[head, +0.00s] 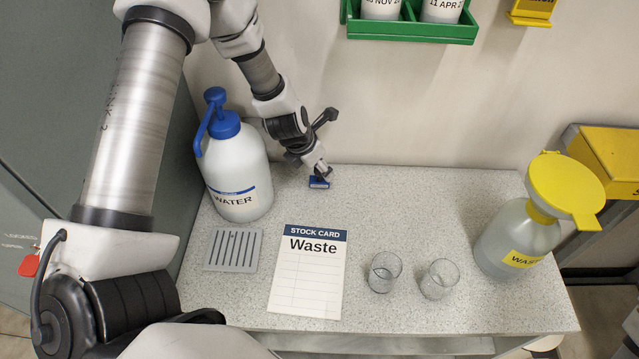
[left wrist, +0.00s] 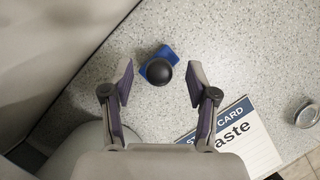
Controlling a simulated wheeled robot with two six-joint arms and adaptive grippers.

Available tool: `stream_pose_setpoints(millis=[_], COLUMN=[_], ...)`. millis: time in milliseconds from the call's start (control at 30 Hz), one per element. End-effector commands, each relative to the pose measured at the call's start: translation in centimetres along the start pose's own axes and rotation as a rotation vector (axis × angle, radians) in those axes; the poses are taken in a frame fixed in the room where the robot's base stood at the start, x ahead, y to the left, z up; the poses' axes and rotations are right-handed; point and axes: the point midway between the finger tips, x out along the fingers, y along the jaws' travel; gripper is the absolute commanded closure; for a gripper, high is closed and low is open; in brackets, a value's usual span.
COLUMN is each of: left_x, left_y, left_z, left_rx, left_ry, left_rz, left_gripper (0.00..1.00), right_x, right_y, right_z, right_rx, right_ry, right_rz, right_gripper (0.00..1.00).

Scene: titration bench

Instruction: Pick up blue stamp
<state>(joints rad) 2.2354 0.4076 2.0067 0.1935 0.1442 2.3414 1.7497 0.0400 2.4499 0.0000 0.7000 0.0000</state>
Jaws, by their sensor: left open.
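The blue stamp (head: 319,183) stands on the speckled bench near the back wall in the head view. In the left wrist view the stamp (left wrist: 169,52) shows a blue base under a round black knob (left wrist: 158,71). My left gripper (head: 318,173) is right over the stamp in the head view and partly hides it. In the left wrist view the left gripper (left wrist: 158,78) is open, with its two fingers on either side of the knob and a gap on both sides. My right gripper is not in view.
The water bottle (head: 238,180) stands left of the stamp. The stock card (head: 308,285) and grey slotted tray (head: 232,250) lie in front. Two glass beakers (head: 384,271) and the yellow-topped waste bottle (head: 515,240) are to the right. A green rack (head: 410,30) hangs on the wall.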

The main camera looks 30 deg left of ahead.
Motion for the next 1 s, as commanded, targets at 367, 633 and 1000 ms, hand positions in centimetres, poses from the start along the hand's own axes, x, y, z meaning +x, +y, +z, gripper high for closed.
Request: stream_pose_setpoints(millis=[367, 633, 1000], left_x=[1.3, 1.3, 0.1], left_y=[0.0, 0.0, 0.0], left_z=[0.1, 0.1, 0.6], left_rx=[0.000, 0.000, -0.002], left_ry=[0.000, 0.000, -0.001], left_rz=[0.000, 0.000, 0.001], left_gripper=[0.63, 1.00, 1.00], right_x=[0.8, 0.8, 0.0], right_y=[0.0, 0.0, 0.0], right_z=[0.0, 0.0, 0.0], right_rx=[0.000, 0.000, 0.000], right_ry=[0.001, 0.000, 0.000], right_rz=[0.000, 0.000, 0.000], right_gripper=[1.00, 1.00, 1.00])
